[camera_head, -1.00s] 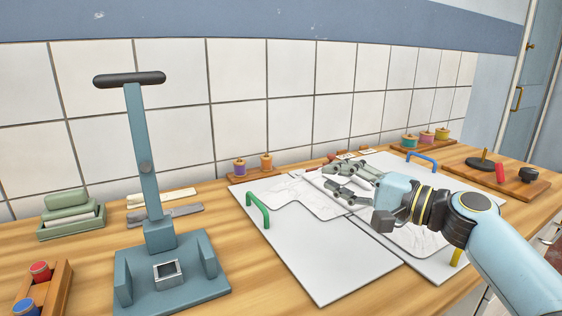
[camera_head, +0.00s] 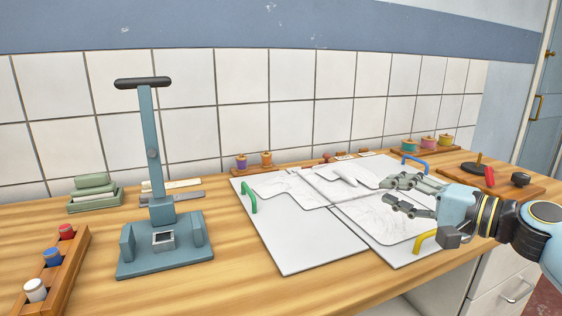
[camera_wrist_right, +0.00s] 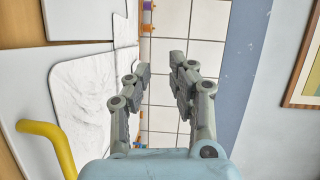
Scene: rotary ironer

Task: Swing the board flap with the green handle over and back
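The folding board (camera_head: 290,255) lies flat on the table, with white flaps and a pale cloth (camera_head: 380,215) over its middle. The green handle (camera_head: 249,197) stands on the left flap's left edge, well away from my right gripper. A blue handle (camera_head: 416,161) is at the back right and a yellow handle (camera_head: 424,240) at the front right; the yellow one also shows in the right wrist view (camera_wrist_right: 52,140). My right gripper (camera_head: 386,192) is over the board's right side, fingers apart and empty; it also shows open in the right wrist view (camera_wrist_right: 160,60). My left gripper is out of view.
A blue-grey press stand (camera_head: 165,250) with an upright lever stands left of the board. A wooden rack (camera_head: 52,270) of spools is at the front left and a green box (camera_head: 95,200) behind it. Bare table lies between stand and board.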

